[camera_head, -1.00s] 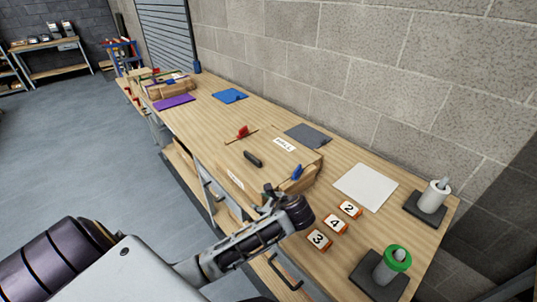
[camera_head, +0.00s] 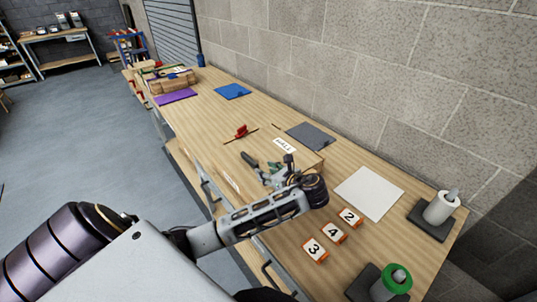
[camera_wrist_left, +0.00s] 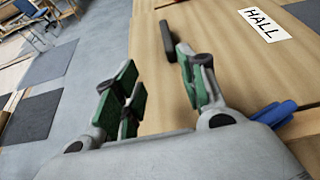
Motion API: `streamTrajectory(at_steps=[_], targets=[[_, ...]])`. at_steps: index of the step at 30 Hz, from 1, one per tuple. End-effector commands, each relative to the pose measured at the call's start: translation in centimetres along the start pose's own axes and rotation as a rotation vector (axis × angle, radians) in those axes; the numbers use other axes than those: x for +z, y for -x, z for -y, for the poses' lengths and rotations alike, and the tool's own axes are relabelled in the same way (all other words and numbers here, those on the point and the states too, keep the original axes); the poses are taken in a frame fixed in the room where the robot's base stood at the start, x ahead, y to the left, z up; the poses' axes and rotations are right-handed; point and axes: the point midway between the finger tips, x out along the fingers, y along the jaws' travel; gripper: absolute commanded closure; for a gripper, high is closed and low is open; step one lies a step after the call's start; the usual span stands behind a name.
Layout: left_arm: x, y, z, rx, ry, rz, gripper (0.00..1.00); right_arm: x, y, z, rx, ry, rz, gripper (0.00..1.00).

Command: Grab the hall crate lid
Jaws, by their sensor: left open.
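The hall crate lid (camera_head: 264,148) is a flat light-wood top with a white HALL label (camera_head: 284,145) and a black handle (camera_head: 249,158). In the left wrist view the lid (camera_wrist_left: 225,70) fills the right side, with the handle (camera_wrist_left: 167,40) ahead of the fingers and the label (camera_wrist_left: 264,24) at the upper right. My left gripper (camera_head: 272,173) is over the near part of the crate, close to the handle. Its green-padded fingers (camera_wrist_left: 156,72) are spread and empty, apart from the handle. My right gripper is not in view.
A red clamp (camera_head: 241,131) sits at the crate's far edge; a blue clamp (camera_wrist_left: 276,113) is right of my fingers. Numbered blocks (camera_head: 334,233), a white sheet (camera_head: 369,193) and a grey mat (camera_head: 311,136) lie around the crate.

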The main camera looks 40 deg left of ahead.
Motion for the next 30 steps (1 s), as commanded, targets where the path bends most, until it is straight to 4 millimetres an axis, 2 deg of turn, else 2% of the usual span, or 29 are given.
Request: streamTrajectory(at_steps=[9,19,30], targets=[[0.9,0.0,0.2,0.013,-0.032,0.03,0.59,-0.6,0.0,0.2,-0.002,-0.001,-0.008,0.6],[0.9,-0.1,0.2,0.011,-0.032,0.03,0.59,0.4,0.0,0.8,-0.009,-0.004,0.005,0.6],[1.0,-1.8,0.3,0.009,-0.031,0.032,0.59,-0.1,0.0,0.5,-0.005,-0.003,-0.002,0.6]])
